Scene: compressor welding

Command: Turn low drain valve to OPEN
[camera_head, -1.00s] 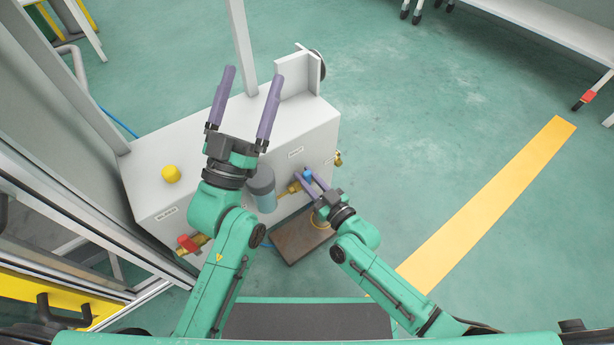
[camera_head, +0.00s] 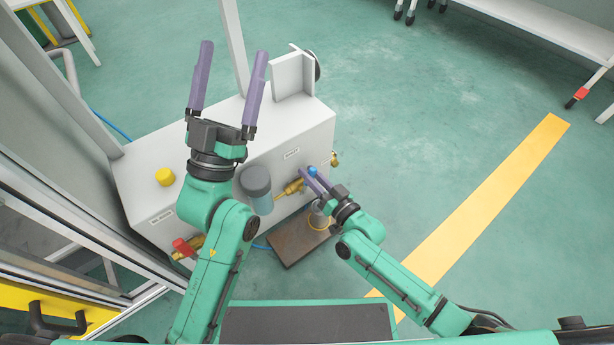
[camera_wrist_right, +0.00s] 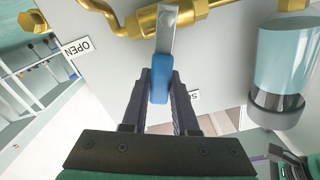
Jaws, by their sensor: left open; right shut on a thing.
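The low drain valve is a brass valve (camera_head: 294,186) on the front face of the white cabinet. Its silver lever has a blue grip (camera_wrist_right: 160,80). In the right wrist view the brass body (camera_wrist_right: 185,18) is at the top and the lever comes down from it, between an OPEN label (camera_wrist_right: 77,46) on the left and a partly hidden label (camera_wrist_right: 194,96) on the lower right. My right gripper (camera_wrist_right: 160,82) is shut on the blue grip; it also shows in the head view (camera_head: 310,172). My left gripper (camera_head: 234,48) is open and empty above the cabinet.
A blue-grey cylinder (camera_head: 257,190) stands just left of the valve. A red-handled valve (camera_head: 182,247) and a yellow knob (camera_head: 165,177) are further left on the white cabinet (camera_head: 215,140). A brown plate (camera_head: 300,242) lies below. The floor to the right is open.

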